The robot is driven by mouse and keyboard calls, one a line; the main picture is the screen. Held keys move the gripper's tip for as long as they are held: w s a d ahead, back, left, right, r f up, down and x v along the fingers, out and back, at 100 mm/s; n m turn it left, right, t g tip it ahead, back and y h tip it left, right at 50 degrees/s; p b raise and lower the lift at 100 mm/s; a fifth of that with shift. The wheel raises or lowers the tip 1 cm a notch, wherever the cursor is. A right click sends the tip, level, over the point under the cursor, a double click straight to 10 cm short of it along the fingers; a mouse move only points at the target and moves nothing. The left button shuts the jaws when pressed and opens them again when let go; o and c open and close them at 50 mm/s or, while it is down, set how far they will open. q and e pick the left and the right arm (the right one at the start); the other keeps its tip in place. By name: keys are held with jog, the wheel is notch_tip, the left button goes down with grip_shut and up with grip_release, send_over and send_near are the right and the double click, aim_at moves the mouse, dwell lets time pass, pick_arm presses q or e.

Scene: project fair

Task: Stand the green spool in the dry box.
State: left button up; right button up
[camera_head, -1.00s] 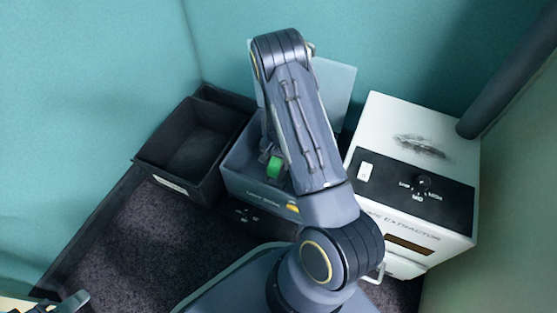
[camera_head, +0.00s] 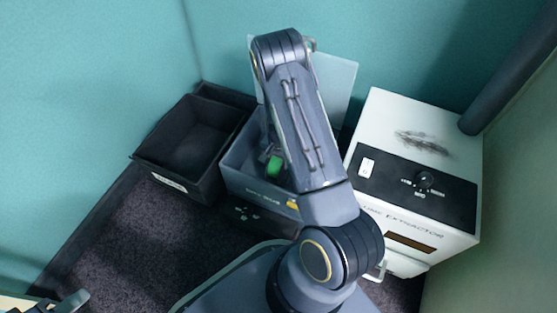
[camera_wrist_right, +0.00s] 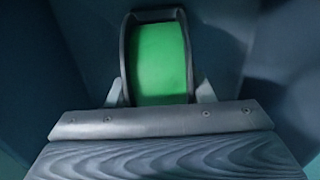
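I cannot tell whether the spool touches the box floor. A grey piece at the bottom left of the head view seems to be my left gripper (camera_head: 60,303), cut off by the edge; its opening is unclear.
An empty black bin (camera_head: 180,180) stands just left of the dry box. A white fume extractor (camera_head: 395,120) with a black knob panel stands close on the right. The box's pale lid (camera_head: 335,85) stands up at the back. Teal walls close in behind.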

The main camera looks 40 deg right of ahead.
jog(key=o, duration=0.5)
jog(key=shift+r, duration=0.15)
notch_tip(320, 180, up, 7)
jog(key=p, duration=0.3)
jog(key=shift+p, duration=0.4)
jog(key=shift+r, duration=0.3)
